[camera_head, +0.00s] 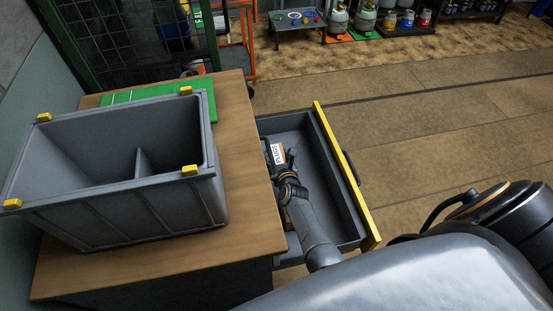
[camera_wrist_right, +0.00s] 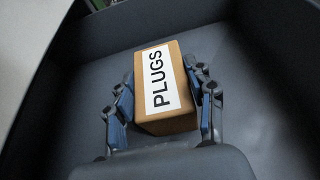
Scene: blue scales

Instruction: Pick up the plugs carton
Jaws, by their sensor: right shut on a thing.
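The plugs carton (camera_wrist_right: 180,116) is a small brown box with a white "PLUGS" label on top. In the right wrist view it lies between the two fingers of my right gripper (camera_wrist_right: 163,102), one finger on each side, and the gripper is shut on it. In the head view the carton (camera_head: 276,153) shows in the open drawer (camera_head: 292,122), near the cabinet side, partly hidden by my right gripper (camera_head: 286,165). I cannot tell whether the carton touches the drawer floor. My left gripper is not in view.
A large grey bin (camera_head: 145,205) with yellow corners stands on the wooden top (camera_head: 250,205), left of the drawer. A green board (camera_head: 120,97) lies behind it. The drawer has a yellow front edge (camera_head: 345,175). Open floor (camera_head: 430,140) lies to the right.

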